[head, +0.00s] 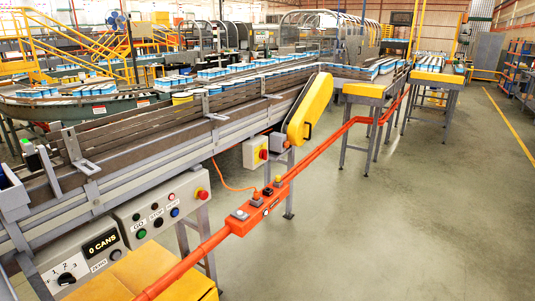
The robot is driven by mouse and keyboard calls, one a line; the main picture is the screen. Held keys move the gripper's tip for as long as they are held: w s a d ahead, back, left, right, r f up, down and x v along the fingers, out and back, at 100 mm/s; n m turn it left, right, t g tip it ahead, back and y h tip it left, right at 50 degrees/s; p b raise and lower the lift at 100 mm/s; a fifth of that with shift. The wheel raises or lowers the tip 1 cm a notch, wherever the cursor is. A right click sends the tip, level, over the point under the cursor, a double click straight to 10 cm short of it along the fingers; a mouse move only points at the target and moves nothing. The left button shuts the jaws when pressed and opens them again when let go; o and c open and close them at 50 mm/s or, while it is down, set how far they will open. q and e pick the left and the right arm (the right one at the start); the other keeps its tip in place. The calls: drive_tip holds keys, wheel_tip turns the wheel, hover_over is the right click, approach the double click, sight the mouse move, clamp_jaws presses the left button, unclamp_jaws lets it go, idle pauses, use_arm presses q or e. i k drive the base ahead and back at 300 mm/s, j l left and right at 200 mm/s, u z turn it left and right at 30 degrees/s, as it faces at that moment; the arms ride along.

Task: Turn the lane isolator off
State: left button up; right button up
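A light grey box (252,153) with a red rotary knob on a yellow plate (264,154) is mounted beside the conveyor, near the middle of the head view. It looks like the lane isolator, but I can read no label on it. The knob is too small to tell which way it is turned. An orange cable runs from near the box down towards the orange rail. Neither of my grippers shows in this view, and nothing is seen touching the knob.
An orange rail (330,148) with a small button box (250,212) runs in front of the conveyor (150,145). A control panel (160,212) and a "0 CANS" counter box (80,262) stand at lower left. A yellow guard (309,108) is beside the isolator. The right floor is clear.

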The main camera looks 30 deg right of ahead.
sight(263, 153)
drive_tip(key=i+l, duration=0.4)
drive_tip(key=i+l+u, duration=0.1)
drive_tip(key=i+l, duration=0.25)
drive_tip(key=l, duration=0.2)
drive_tip(key=i+l, duration=0.4)
drive_tip(key=i+l+u, duration=0.1)
drive_tip(key=i+l, duration=0.25)
drive_tip(key=l, duration=0.2)
